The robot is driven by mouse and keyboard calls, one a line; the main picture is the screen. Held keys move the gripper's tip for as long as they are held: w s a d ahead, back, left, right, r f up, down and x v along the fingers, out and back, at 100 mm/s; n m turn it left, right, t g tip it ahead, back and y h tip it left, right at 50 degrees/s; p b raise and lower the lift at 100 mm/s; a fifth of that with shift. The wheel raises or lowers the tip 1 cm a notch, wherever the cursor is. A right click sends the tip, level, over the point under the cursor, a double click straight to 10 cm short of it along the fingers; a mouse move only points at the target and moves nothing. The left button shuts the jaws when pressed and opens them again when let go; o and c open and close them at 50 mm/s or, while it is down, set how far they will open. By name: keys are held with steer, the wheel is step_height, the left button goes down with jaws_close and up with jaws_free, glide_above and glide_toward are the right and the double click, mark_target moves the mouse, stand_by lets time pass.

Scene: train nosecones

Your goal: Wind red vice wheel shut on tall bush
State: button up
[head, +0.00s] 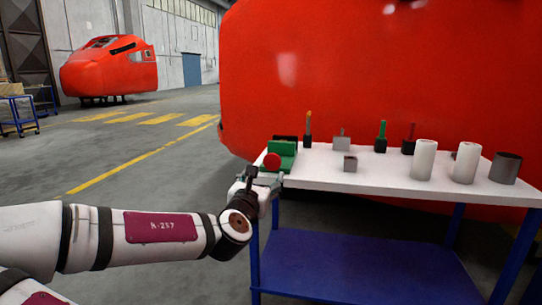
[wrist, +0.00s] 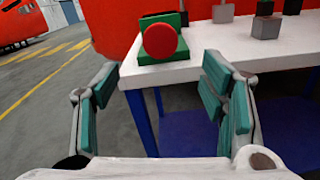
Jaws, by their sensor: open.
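The red vice wheel (head: 272,161) faces me at the front of the green vice (head: 284,146), on the table's left end. In the wrist view the round wheel (wrist: 160,41) is ahead of my fingers, with the green vice body (wrist: 147,20) behind it. My gripper (head: 266,181) is at the table's left edge, just below and in front of the wheel. In the wrist view its teal-padded fingers (wrist: 160,72) are wide apart with nothing between them. I cannot make out a tall bush in the vice; the wheel hides part of the jaws.
The white table (head: 330,174) has a blue lower shelf (head: 365,268). Grey blocks (head: 350,163), upright tools in dark holders (head: 381,137), white rolls (head: 424,159) and a dark cylinder (head: 505,168) stand to the right. A large red nosecone (head: 360,70) rises behind.

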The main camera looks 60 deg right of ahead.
mark_target(272, 163)
steer(key=b+x, duration=0.1)
steer(key=x, duration=0.8)
steer(key=shift+w+d+f, duration=0.1)
steer(key=shift+d, duration=0.15)
steer(key=shift+b+x, duration=0.45)
steer(key=shift+x, duration=0.35)
steer(key=c, duration=1.1)
